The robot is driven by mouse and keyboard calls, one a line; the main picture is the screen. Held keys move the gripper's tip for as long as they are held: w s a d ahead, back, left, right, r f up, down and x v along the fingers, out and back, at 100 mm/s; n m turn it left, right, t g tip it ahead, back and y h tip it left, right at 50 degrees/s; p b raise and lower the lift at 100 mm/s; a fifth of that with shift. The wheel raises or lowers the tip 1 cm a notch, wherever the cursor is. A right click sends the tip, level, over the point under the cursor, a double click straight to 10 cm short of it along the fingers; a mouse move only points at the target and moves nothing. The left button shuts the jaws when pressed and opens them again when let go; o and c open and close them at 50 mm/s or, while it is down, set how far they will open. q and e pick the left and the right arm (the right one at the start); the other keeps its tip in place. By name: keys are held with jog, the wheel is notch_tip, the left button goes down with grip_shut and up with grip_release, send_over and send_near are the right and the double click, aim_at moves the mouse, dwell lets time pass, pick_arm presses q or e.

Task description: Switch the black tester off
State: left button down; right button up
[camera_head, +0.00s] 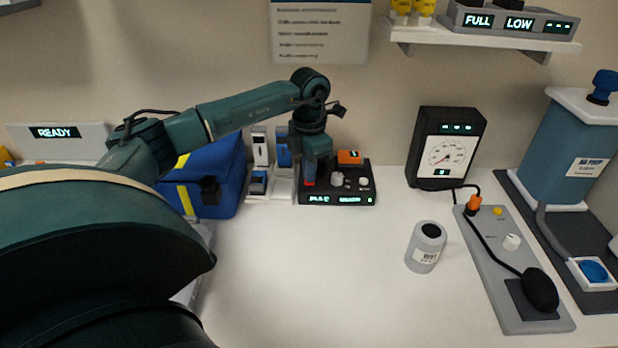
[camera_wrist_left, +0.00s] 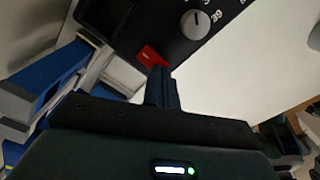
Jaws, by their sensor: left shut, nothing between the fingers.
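The black tester (camera_head: 352,192) stands at the back of the white table, with lit green-white displays on its front edge, an orange part and pale knobs on top. Its red rocker (camera_head: 309,183) is on the left side of its top. My left gripper (camera_head: 310,172) points down over that side, shut and empty. In the left wrist view, the shut fingertips (camera_wrist_left: 156,70) are right at the red rocker (camera_wrist_left: 150,56); whether they touch it I cannot tell. A numbered dial (camera_wrist_left: 195,23) on the tester shows there too. My right gripper is not in view.
A blue bag (camera_head: 215,175) and small blue and white devices (camera_head: 260,150) stand close left of the tester. A black gauge (camera_head: 446,150), a grey jar (camera_head: 426,246) and a grey panel with a cable (camera_head: 510,270) are to the right. The middle table is clear.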

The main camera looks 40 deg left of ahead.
pick_arm(q)
jog(key=shift+s+f, duration=0.1)
jog(key=shift+f, duration=0.4)
jog(key=shift+r, duration=0.15)
jog(key=shift+r+p, duration=0.4)
jog(key=shift+r, duration=0.15)
notch_tip(320, 180, up, 6)
jog(key=p, duration=0.4)
jog(key=shift+f, duration=0.1)
